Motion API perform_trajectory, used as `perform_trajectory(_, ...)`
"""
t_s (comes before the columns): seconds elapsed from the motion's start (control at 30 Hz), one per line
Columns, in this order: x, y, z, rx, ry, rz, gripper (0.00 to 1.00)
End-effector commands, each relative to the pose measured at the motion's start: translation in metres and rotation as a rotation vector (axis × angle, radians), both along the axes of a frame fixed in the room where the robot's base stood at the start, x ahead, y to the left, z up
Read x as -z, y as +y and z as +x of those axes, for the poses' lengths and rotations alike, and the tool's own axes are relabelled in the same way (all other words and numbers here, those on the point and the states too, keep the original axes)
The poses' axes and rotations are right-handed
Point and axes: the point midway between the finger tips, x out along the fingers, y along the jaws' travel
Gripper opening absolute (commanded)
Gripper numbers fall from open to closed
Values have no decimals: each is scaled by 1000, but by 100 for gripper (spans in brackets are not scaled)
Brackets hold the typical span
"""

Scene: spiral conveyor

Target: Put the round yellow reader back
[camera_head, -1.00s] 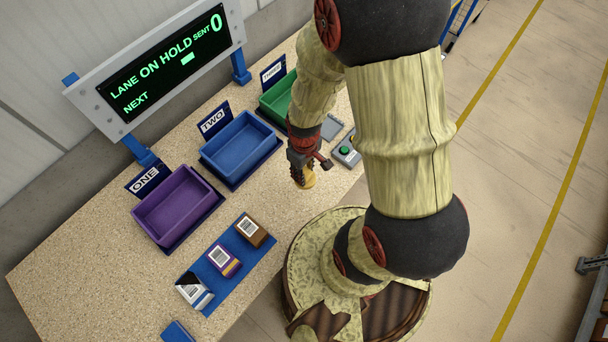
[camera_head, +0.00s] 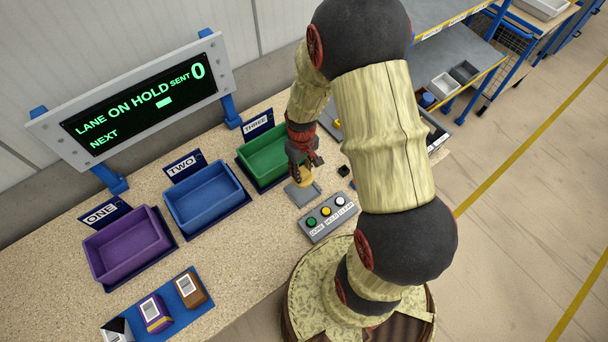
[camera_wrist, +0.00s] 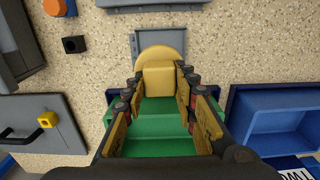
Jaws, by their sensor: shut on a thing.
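The round yellow reader (camera_head: 305,178) is between the fingers of my gripper (camera_head: 301,164), at or just above a grey plate (camera_head: 299,197) in front of the green bin (camera_head: 263,158). In the wrist view the reader (camera_wrist: 160,55) shows as a yellow disc with a block-like grip, and my gripper (camera_wrist: 160,78) is shut on that grip. The disc overlaps the lower part of the grey plate (camera_wrist: 162,38). I cannot tell whether the reader touches the plate.
A button box (camera_head: 327,218) with green, yellow and white buttons stands close in front. A small black block (camera_head: 343,170) lies to the right. The blue bin (camera_head: 203,195) and purple bin (camera_head: 127,246) stand left. Parcels lie on a blue mat (camera_head: 172,309). The sign reads LANE ON HOLD.

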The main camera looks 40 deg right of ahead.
Motion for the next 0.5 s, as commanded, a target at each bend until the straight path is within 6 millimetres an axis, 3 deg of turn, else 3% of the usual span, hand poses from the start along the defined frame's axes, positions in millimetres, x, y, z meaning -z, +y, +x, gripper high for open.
perform_trajectory(0.5,6,0,-1,4,1,0,0)
